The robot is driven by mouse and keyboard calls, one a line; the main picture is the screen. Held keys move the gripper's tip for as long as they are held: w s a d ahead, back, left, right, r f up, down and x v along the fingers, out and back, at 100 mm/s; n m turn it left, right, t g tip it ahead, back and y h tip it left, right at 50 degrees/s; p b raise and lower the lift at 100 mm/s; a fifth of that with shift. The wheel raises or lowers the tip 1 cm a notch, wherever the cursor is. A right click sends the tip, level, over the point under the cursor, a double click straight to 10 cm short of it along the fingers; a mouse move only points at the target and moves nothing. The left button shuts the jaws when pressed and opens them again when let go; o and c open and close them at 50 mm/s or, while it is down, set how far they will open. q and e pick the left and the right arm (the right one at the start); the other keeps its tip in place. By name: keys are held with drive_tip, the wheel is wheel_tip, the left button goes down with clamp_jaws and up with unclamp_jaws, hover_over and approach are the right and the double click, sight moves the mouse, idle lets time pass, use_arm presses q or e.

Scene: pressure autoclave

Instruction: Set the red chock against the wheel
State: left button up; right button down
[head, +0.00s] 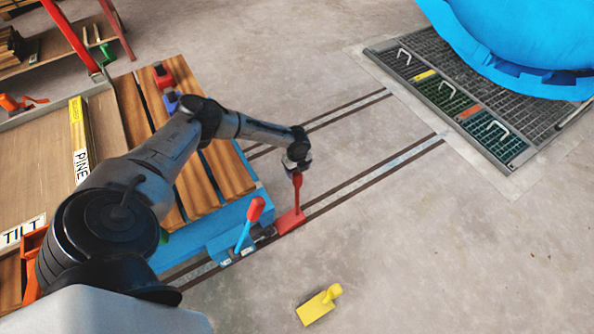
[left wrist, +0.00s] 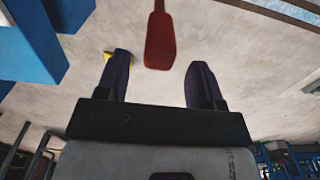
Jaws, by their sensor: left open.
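The red chock (head: 290,221) sits on the near rail, right beside the cart's small dark wheel (head: 263,233). I cannot tell whether they touch. Its red handle (head: 297,185) stands up toward my left gripper (head: 297,165). In the left wrist view my left gripper (left wrist: 160,60) is open, and the red handle (left wrist: 160,25) shows between its two dark fingertips, with gaps on both sides. The gripper partly hides the top of the handle in the head view. My right gripper is not in view.
A blue cart (head: 228,215) with wooden boards stands left, with a red-knobbed blue lever (head: 249,222) close to the chock. A yellow chock (head: 319,305) lies on open floor in front. A floor grate (head: 470,100) and a big blue vessel (head: 530,40) are at upper right.

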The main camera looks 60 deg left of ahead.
use_arm(q)
wheel_tip(320, 180, up, 8)
drive_tip(key=p, duration=0.3)
drive_tip(key=shift+r+p, duration=0.25)
drive_tip(key=shift+p, duration=0.05)
idle(0.4)
